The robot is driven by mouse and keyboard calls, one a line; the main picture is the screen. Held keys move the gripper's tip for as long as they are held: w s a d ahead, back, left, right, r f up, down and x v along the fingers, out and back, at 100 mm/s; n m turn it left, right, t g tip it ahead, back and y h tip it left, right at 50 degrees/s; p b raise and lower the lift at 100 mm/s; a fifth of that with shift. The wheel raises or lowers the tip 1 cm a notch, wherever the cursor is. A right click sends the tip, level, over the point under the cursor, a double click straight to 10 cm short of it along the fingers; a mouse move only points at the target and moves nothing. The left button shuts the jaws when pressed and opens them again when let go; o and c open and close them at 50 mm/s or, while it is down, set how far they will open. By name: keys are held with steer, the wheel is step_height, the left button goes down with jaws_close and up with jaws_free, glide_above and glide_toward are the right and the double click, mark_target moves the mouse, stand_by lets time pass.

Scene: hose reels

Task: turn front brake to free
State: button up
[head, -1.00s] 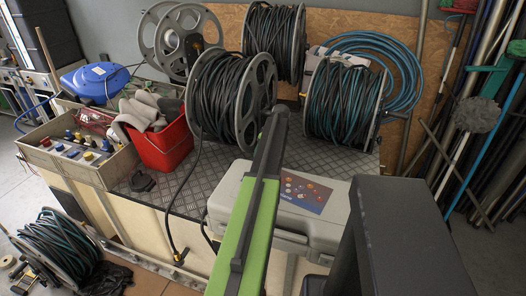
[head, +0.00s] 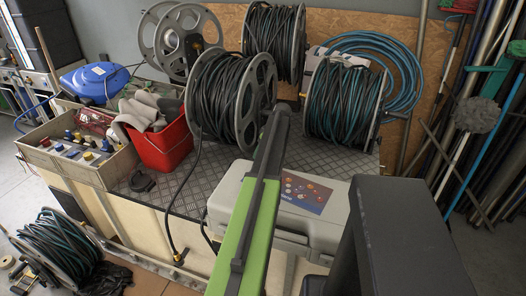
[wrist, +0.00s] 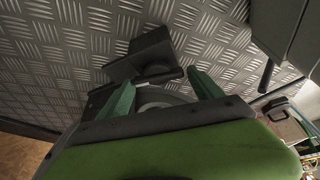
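The front hose reel (head: 232,95) stands on the table with dark hose wound between grey flanges. My arm crosses in front of its right side in the head view and hides my gripper. In the wrist view my gripper (wrist: 162,80) shows two green fingers spread apart. A dark block-like part (wrist: 152,52) on the tread plate lies just beyond the fingertips, with a small pale strip at its lower edge. It may be the front brake, but I cannot tell for sure. A grey curved part shows between the fingers. I see nothing clearly gripped, and contact is unclear.
The tread-plate tabletop (head: 190,190) has a red bin (head: 165,145), a parts crate (head: 95,170) and a grey case (head: 315,222) on or beside it. A back reel (head: 274,45) and a teal-hose reel (head: 343,100) stand close behind and right.

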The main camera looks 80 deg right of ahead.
steer(key=shift+s, duration=0.1)
steer(key=shift+r+p, duration=0.35)
steer(key=shift+s+a+r+p, duration=0.15)
steer(key=shift+s+r+p, duration=0.05)
steer(key=shift+r+p, duration=0.4)
steer(key=s+a, duration=0.5)
steer(key=s, duration=0.6)
steer(key=shift+f+b, duration=0.4)
steer(key=shift+w, duration=0.1)
